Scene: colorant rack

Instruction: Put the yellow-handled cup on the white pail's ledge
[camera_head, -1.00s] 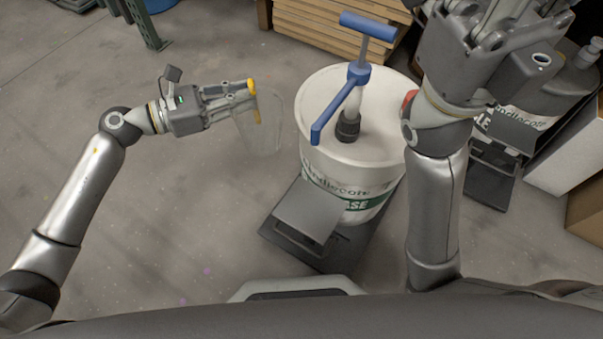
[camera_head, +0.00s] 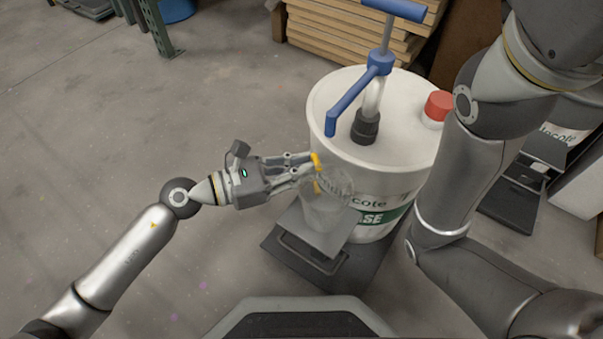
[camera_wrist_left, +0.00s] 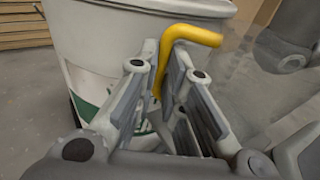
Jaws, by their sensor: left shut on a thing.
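The clear cup (camera_head: 327,203) has a yellow handle (camera_head: 317,165), and my left gripper (camera_head: 312,172) is shut on that handle. The cup looks upright, over or on the grey ledge (camera_head: 340,243) at the front of the white pail (camera_head: 322,108); I cannot tell whether its base touches. In the left wrist view the yellow handle (camera_wrist_left: 180,42) sits between the fingers (camera_wrist_left: 160,90), the clear cup (camera_wrist_left: 262,75) is to the right, and the white pail (camera_wrist_left: 110,35) is behind. My right arm passes in front of the pail's right side; its gripper is out of the head view.
A blue pump (camera_head: 380,65) and a red cap (camera_head: 439,105) stand on the pail's lid. The pail stands on a dark base (camera_head: 290,250). Wooden boards (camera_head: 345,40) are stacked behind it. A second container (camera_head: 565,135) is at the right.

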